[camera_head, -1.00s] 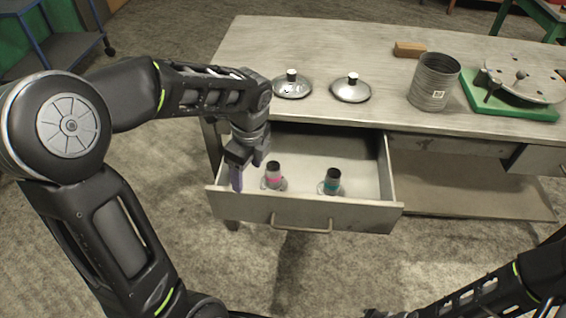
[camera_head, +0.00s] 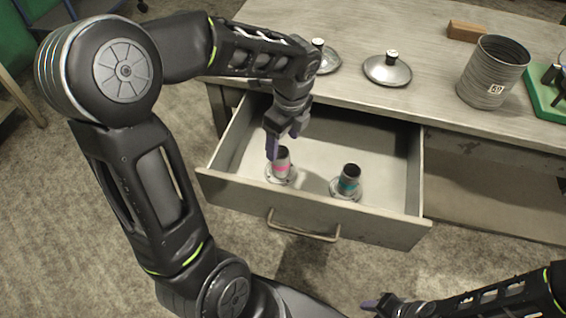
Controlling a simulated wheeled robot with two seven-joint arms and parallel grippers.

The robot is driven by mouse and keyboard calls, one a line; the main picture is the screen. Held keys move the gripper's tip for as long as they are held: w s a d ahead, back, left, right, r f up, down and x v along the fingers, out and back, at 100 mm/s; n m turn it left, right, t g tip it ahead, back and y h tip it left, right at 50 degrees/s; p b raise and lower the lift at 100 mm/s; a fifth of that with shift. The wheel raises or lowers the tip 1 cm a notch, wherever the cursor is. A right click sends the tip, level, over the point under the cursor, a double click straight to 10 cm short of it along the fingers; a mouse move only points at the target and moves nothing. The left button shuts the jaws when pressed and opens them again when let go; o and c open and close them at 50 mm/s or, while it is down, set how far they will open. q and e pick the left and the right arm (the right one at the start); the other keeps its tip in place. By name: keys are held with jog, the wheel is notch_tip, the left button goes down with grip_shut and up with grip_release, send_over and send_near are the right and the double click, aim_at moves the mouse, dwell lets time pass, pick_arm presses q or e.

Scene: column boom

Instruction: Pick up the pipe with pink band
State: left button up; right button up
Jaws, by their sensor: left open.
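The pipe with pink band (camera_head: 282,168) stands upright on its round flange in the open drawer, left of the middle. A similar pipe with a teal band (camera_head: 348,183) stands to its right in the same drawer. My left gripper (camera_head: 279,144) is open, pointing down at the top of the pink-banded pipe. Its fingers overlap the pipe's upper end in the picture; I cannot tell whether they touch it. My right gripper (camera_head: 378,304) is low at the bottom edge, away from the drawer, and its jaw state is unclear.
The open drawer (camera_head: 310,215) has raised walls around the pipes, with bare floor inside. On the table (camera_head: 425,97) above are metal lids (camera_head: 387,70), a ribbed can (camera_head: 493,72), a wooden block (camera_head: 467,31) and a green board (camera_head: 545,100).

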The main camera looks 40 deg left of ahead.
aim_at(282, 152)
pick_arm(q)
jog(key=shift+a+f, duration=0.15)
jog(key=shift+f, duration=1.15)
jog(key=shift+w+a+f, duration=0.1)
jog(key=shift+a+f, duration=0.1)
jog(key=shift+f, duration=1.1)
jog(key=shift+w+a+f, duration=0.1)
jog(key=shift+a+f, duration=0.1)
jog(key=shift+f, duration=1.1)
jog(key=shift+c, duration=0.6)
grip_shut()
jog(key=shift+r, duration=0.1)
